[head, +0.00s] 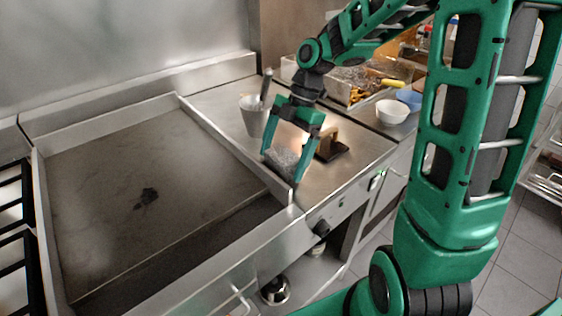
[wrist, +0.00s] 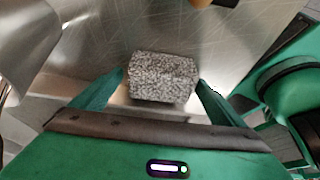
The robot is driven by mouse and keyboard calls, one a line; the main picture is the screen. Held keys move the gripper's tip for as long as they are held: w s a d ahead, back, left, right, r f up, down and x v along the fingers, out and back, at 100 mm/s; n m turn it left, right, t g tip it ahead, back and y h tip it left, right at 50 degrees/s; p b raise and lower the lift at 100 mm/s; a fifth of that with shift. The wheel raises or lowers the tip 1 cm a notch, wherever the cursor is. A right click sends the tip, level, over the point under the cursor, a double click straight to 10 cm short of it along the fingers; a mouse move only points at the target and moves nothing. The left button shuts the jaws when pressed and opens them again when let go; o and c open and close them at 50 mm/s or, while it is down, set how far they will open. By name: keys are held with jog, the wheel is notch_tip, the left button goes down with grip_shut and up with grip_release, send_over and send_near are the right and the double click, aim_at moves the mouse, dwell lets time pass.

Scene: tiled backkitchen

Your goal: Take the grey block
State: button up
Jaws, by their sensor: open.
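The grey block (wrist: 162,78) is speckled and box-shaped. In the wrist view it lies between the two fingers of my open gripper (wrist: 162,88), with a visible gap on the left side and a narrower one on the right. In the head view the grey block (head: 281,160) sits on the steel counter near the griddle's right wall. My gripper (head: 282,168) points down over it there, one finger on each side. Whether the fingers touch the block is not clear.
A dark-based press with a wooden handle (head: 327,146) stands close to the right of my gripper. A metal cup (head: 252,117) with a utensil is behind to the left. A white bowl (head: 392,111) is farther right. The griddle (head: 140,190) is mostly bare.

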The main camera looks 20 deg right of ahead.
jog(key=c, duration=1.4)
jog(key=shift+o, duration=0.2)
jog(key=shift+r, duration=0.15)
